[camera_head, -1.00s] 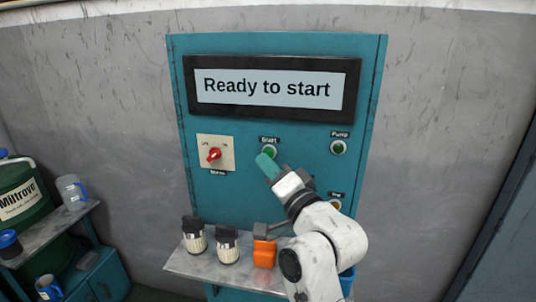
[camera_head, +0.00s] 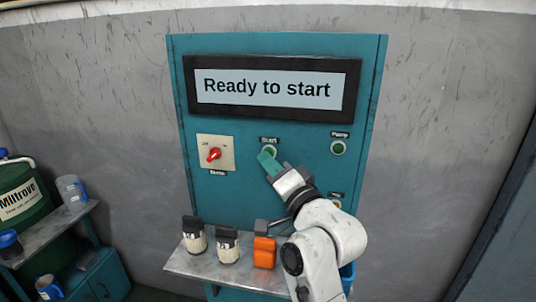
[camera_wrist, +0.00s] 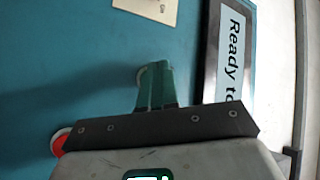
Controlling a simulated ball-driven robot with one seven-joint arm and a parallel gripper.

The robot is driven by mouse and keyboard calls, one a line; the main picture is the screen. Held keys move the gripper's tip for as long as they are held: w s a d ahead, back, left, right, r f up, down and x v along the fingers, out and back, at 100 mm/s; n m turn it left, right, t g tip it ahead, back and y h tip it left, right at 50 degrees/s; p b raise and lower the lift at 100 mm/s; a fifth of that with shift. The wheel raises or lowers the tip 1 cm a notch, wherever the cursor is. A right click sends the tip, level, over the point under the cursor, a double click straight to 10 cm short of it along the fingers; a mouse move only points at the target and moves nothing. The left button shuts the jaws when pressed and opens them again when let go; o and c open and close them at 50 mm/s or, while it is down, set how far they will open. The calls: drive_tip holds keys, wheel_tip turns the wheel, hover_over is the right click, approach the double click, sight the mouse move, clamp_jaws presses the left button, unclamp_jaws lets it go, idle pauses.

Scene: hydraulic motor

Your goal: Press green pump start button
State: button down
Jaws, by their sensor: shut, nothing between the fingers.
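A green button (camera_head: 269,150) labelled Start sits mid-panel under the display. A second round green button or lamp (camera_head: 338,147), labelled Pump, is to its right. My gripper (camera_head: 265,160) is shut and empty, its teal fingertips just below and in front of the Start button. In the wrist view, the closed fingers (camera_wrist: 155,85) point at the panel, and a grey round rim (camera_wrist: 140,76) shows partly behind them. I cannot tell whether the fingertips touch the button. The display (camera_head: 277,88) reads "Ready to start".
A red rotary switch (camera_head: 214,155) is left of the Start button. Below, a shelf (camera_head: 195,266) holds two dark-capped containers (camera_head: 228,246) and an orange object (camera_head: 264,252). A side shelf (camera_head: 48,232) stands left.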

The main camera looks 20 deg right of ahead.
drive_tip(key=shift+w+d, duration=0.2)
drive_tip(key=shift+w, duration=0.1)
idle(0.7)
drive_tip(key=shift+s, duration=0.1)
drive_tip(key=shift+s+a+p, duration=0.35)
drive_tip(key=shift+s+a, duration=0.05)
drive_tip(key=shift+s, duration=0.15)
drive_tip(key=shift+s+a, duration=0.1)
drive_tip(key=s+a, duration=0.1)
drive_tip(key=s, duration=0.1)
drive_tip(key=s+a+p, duration=0.1)
drive_tip(key=s, duration=0.1)
drive_tip(key=shift+a, duration=0.4)
idle(0.9)
